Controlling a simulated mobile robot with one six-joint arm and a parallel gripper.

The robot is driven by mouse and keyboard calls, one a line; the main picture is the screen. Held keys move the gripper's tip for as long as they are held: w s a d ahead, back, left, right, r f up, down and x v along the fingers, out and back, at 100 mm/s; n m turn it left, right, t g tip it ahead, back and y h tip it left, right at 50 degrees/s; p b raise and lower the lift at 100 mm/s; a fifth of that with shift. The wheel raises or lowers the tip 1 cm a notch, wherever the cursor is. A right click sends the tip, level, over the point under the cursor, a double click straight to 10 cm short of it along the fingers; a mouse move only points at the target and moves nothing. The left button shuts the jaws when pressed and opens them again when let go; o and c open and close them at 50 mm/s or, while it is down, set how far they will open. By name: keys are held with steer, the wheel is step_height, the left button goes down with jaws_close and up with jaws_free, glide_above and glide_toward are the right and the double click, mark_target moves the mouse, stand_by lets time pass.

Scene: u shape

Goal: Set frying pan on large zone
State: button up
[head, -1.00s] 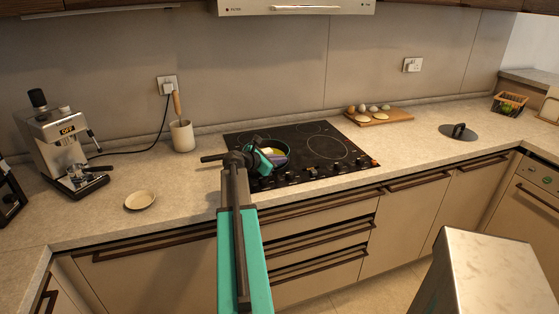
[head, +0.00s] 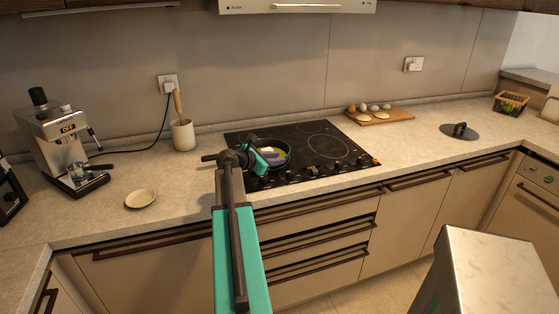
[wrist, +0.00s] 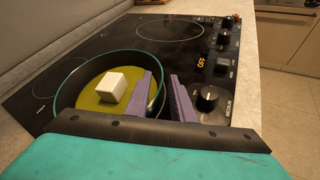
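The frying pan (head: 285,165) is dark with a teal rim and sits over the front left part of the black cooktop (head: 304,129). In the wrist view the pan (wrist: 90,107) has a yellow-green inside and a white block (wrist: 111,87) in it. My gripper (wrist: 164,85) is at the pan's right rim, one purple finger inside the pan and the other outside. The fingers are close together; whether they press on the rim is unclear. The large ring zone (head: 328,146) lies right of the pan; a ring (wrist: 170,28) also shows in the wrist view.
Dials (wrist: 208,98) line the cooktop's front edge near my gripper. A cutting board (head: 396,118) with eggs stands behind right. A utensil pot (head: 183,135), small plate (head: 140,199) and coffee machine (head: 58,147) stand left. A lid-like dark disc (head: 458,132) lies far right.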

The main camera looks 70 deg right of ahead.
steer(key=b+v, duration=0.1)
steer(key=v, duration=0.8)
steer(key=shift+a, duration=0.1)
steer(key=shift+w, duration=0.1)
stand_by(0.6)
